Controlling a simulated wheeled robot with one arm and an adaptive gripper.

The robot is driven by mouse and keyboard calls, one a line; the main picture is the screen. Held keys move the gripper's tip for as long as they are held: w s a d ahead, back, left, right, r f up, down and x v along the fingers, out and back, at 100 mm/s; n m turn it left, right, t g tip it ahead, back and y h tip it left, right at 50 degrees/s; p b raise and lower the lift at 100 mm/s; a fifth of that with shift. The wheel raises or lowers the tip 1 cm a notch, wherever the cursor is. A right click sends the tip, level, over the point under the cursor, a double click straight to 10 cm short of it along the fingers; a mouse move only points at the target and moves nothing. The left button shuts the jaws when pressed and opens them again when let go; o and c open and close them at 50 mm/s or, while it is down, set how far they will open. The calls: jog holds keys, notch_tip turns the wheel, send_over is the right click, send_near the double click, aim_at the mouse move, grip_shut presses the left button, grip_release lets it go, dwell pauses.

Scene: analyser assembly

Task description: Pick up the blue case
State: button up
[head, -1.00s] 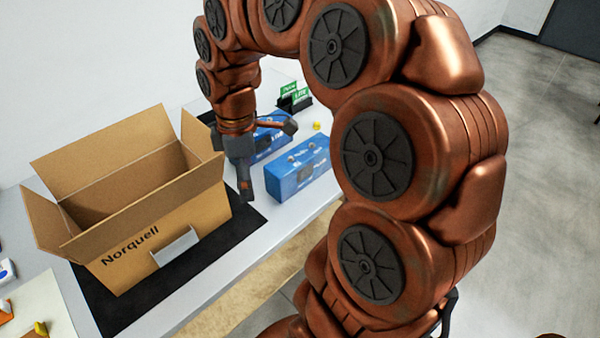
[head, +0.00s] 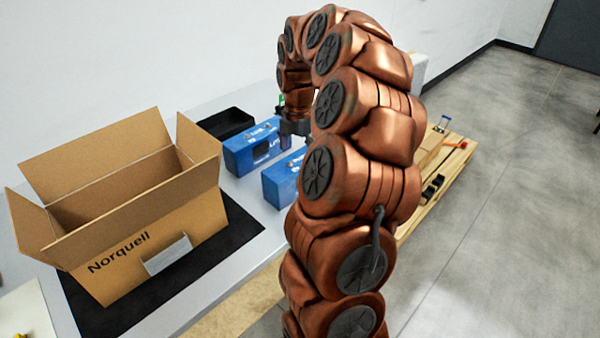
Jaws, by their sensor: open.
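Two blue cases stand on the grey table. The rear blue case (head: 241,157) is fully upright, with lettering and a dark opening on its front. The nearer blue case (head: 278,188) stands in front and to the right, its right part hidden behind my arm. My gripper (head: 289,139) is open and points down at the right end of the rear case, above the gap behind the nearer case. Its fingers are small and partly hidden, and I see nothing held in them.
An open cardboard box (head: 150,235) marked Norquell stands on a black mat (head: 236,228) at left. A black tray (head: 226,122) lies behind the rear case. A pallet (head: 447,170) with several items is on the floor at right. A white sheet (head: 22,318) lies at lower left.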

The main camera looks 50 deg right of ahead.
jog(key=f, duration=0.3)
jog(key=f+p, duration=0.1)
jog(key=shift+s+d+f, duration=0.15)
jog(key=shift+d+f, duration=0.05)
jog(key=shift+d, duration=0.1)
jog(key=shift+f, duration=0.5)
jog(key=shift+c, duration=0.2)
jog(key=c, duration=1.8)
jog(key=shift+c, duration=0.3)
jog(key=shift+r, duration=0.15)
